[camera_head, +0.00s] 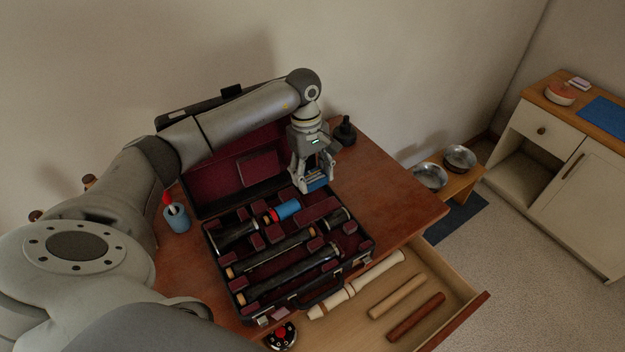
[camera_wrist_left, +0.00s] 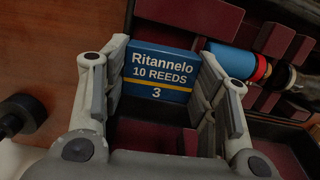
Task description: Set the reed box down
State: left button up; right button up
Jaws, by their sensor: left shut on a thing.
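My left gripper (camera_head: 311,186) is shut on the blue reed box (camera_head: 317,184), above the back right part of the open instrument case (camera_head: 362,262). In the left wrist view the reed box (camera_wrist_left: 158,72) sits upright between the two fingers (camera_wrist_left: 160,95), its face reading "Ritannelo 10 REEDS 3". Behind it, the case's dark red compartments show in the left wrist view (camera_wrist_left: 195,14). Whether the box touches the case lining, I cannot tell. My right gripper is not in view.
The case holds several dark clarinet pieces (camera_head: 270,255) and a blue cylinder (camera_head: 287,209). A blue cup (camera_head: 177,218) stands left of the case, a black peg stand (camera_head: 345,132) behind right. An open drawer (camera_head: 450,290) in front holds wooden pieces. The tabletop (camera_head: 395,205) right of the case is clear.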

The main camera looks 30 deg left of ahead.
aim_at(312, 175)
pick_arm(q)
notch_tip(312, 175, down, 2)
jog(key=shift+s+f+p, duration=0.1)
jog(key=shift+f+p, duration=0.15)
jog(key=shift+p, duration=0.15)
jog(key=shift+f, duration=0.15)
jog(key=shift+f+b, duration=0.35)
jog(key=shift+b, duration=0.15)
jog(key=shift+s+d+f+b, duration=0.1)
jog(key=shift+f+b, duration=0.1)
jog(key=shift+b, duration=0.1)
jog(key=o, duration=1)
jog(key=shift+f, duration=0.15)
jog(key=shift+c, duration=0.2)
